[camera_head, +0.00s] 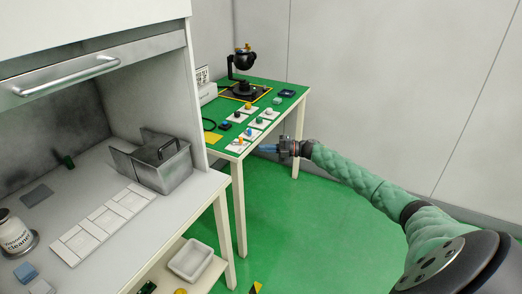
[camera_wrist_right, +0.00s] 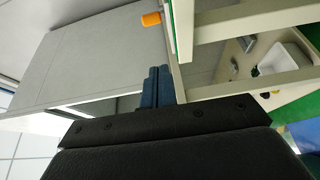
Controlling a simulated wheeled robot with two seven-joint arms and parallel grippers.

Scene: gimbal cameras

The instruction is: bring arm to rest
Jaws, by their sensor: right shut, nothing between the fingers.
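My right arm, in a green sleeve, comes in from the lower right in the head view. Its gripper (camera_head: 266,149) is at the front edge of the green-topped table (camera_head: 222,143), beside the table's legs. In the right wrist view the gripper's blue fingers (camera_wrist_right: 156,86) are together with nothing between them. My left gripper is not in view.
The green table holds small parts on white cards, a black camera gimbal (camera_head: 243,62) and a white box. At left a grey workbench (camera_head: 104,220) holds a metal box (camera_head: 160,165) and a cleaner tub (camera_head: 15,233). A white bin (camera_head: 190,259) sits below.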

